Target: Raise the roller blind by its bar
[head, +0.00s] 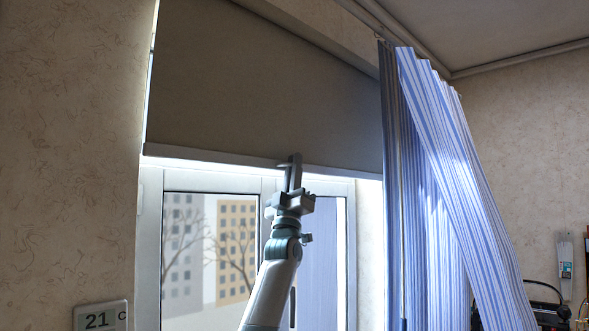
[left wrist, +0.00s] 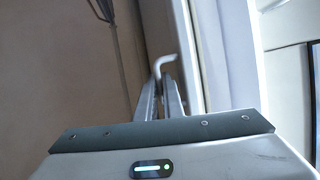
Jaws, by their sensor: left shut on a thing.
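The roller blind (head: 265,85) is a grey-brown sheet covering the upper part of the window. Its pale bottom bar (head: 215,157) runs across just above the window frame's top, sloping slightly down to the right in the picture. My left gripper (head: 292,165) reaches up from below and is shut on the bar right of its middle. The fingers hide a short piece of the bar. In the left wrist view the fingers (left wrist: 158,95) are close together, with a small pale bent piece at their tips. My right gripper is not in view.
The white window (head: 268,185) below the bar shows buildings and bare trees outside. A blue-striped curtain (head: 450,170) hangs close to the blind's right end. A thermostat (head: 100,317) reading 21 is on the left wall.

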